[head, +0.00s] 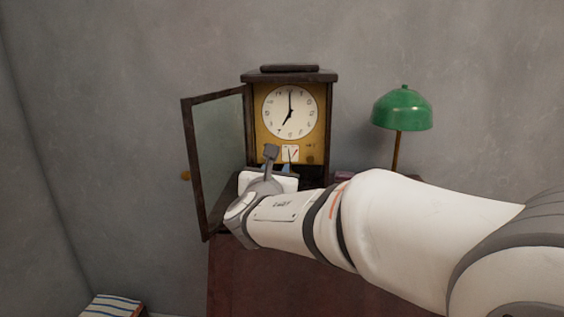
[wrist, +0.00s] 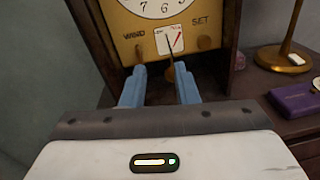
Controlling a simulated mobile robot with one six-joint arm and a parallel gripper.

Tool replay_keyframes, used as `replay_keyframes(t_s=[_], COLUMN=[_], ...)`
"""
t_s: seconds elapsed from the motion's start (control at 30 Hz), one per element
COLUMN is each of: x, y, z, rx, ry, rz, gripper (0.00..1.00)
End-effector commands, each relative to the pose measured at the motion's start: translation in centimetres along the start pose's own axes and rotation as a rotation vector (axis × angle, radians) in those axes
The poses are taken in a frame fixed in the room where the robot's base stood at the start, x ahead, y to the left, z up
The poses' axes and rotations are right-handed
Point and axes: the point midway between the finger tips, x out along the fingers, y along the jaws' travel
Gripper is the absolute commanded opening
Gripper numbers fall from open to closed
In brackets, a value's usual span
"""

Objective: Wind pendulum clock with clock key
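The pendulum clock (head: 268,142) stands on the cabinet with its glass door (head: 219,150) swung open to the left. Its dial (head: 289,111) reads about seven. In the wrist view the brass face plate (wrist: 190,20) has the words WIND and SET, a round fitting under each, and a small white gauge (wrist: 170,40) between them. A thin brass-coloured piece hangs below the gauge, perhaps the pendulum. My gripper (wrist: 160,78) is in front of the clock's lower part, its blue fingers apart with nothing seen held between them. I cannot make out a clock key in either view.
A green-shaded lamp (head: 402,108) stands right of the clock; its brass base (wrist: 283,58) shows in the wrist view. A purple box (wrist: 297,101) lies on the cabinet top before it. The open door stands close left of my gripper. A striped object (head: 110,305) is low at left.

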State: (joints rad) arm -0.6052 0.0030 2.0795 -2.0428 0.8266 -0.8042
Motion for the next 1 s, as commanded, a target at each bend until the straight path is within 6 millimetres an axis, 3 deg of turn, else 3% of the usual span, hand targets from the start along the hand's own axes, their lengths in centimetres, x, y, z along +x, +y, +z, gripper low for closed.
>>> replay_keyframes(t_s=[0.1,0.2,0.63,1.0], x=[0.1,0.7,6.8,7.7], y=[2.2,2.8,3.2,3.3], z=[0.0,0.1,0.4,0.4], rx=[-0.083,-0.106,-0.105,-0.103], ry=[-0.029,-0.038,-0.037,-0.038], rz=[0.060,0.076,0.075,0.077], gripper=[0.27,0.27,0.27,0.27])
